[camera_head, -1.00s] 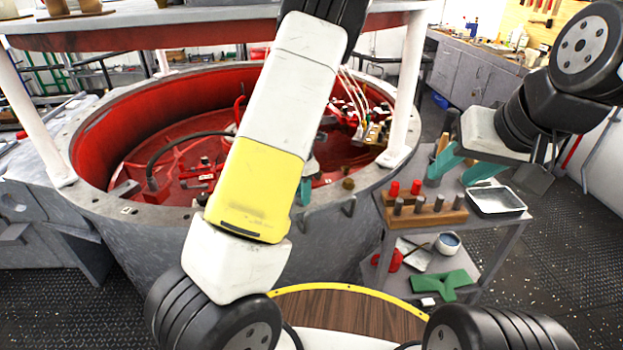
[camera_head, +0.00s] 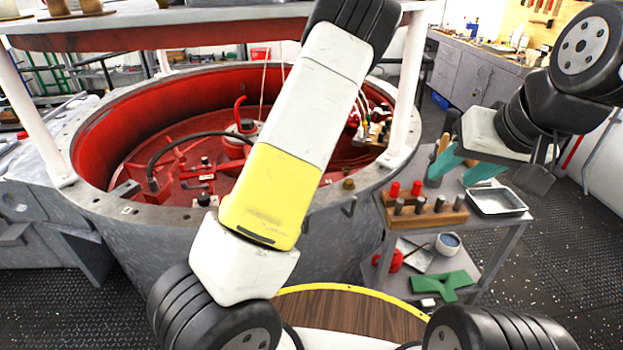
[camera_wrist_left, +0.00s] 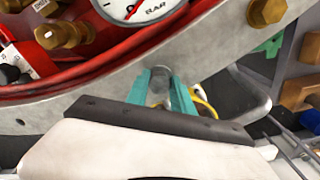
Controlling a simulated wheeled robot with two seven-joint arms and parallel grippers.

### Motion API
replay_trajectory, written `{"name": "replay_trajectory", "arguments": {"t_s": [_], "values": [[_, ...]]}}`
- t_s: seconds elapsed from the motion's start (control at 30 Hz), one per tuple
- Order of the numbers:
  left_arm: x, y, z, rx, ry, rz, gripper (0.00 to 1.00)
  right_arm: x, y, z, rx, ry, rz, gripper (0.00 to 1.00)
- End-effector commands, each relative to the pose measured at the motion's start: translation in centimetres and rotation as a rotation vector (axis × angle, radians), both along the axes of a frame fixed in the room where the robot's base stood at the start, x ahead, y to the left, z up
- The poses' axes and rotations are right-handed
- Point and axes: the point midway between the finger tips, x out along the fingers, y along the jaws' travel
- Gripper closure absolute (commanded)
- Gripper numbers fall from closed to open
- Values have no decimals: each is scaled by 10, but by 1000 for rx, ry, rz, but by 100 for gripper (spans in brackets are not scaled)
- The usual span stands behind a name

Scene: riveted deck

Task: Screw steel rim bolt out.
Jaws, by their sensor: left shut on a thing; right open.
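The vessel's grey steel rim (camera_head: 130,210) circles a red interior in the head view. In the left wrist view the rim (camera_wrist_left: 100,88) crosses the picture. The teal fingers of my left gripper (camera_wrist_left: 163,88) are shut there on a small grey steel piece, which looks like the steel rim bolt (camera_wrist_left: 159,82). It is at the rim's outer edge; how far it sits in the rim cannot be told. In the head view my left arm hides this gripper and the bolt. My right gripper (camera_head: 449,179) is open and empty above the side cart.
The cart (camera_head: 505,240) carries a wooden block (camera_head: 452,217) with steel and red pegs and a metal tray (camera_head: 497,201). A brass fitting (camera_head: 348,184) stands on the rim. White posts (camera_head: 404,95) rise from the rim. A gauge (camera_wrist_left: 135,8) is inside the vessel.

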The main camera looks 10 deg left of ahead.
Motion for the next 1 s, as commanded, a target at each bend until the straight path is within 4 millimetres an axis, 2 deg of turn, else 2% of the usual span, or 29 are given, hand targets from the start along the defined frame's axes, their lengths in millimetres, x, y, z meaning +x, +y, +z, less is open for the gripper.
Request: {"name": "replay_trajectory", "arguments": {"t_s": [0.5,0.53,0.63,1.0], "values": [[-2,-1,-2,0,6,18,100,0,0,0,0,0,0,56],[-2,-1,-2,0,6,18,68,0,0,0,0,0,0,56],[-2,0,-2,0,5,18,50,0,0,0,0,0,0,56],[0,-1,4,-1,1,16,50,0,0,0,0,0,0,56]]}}
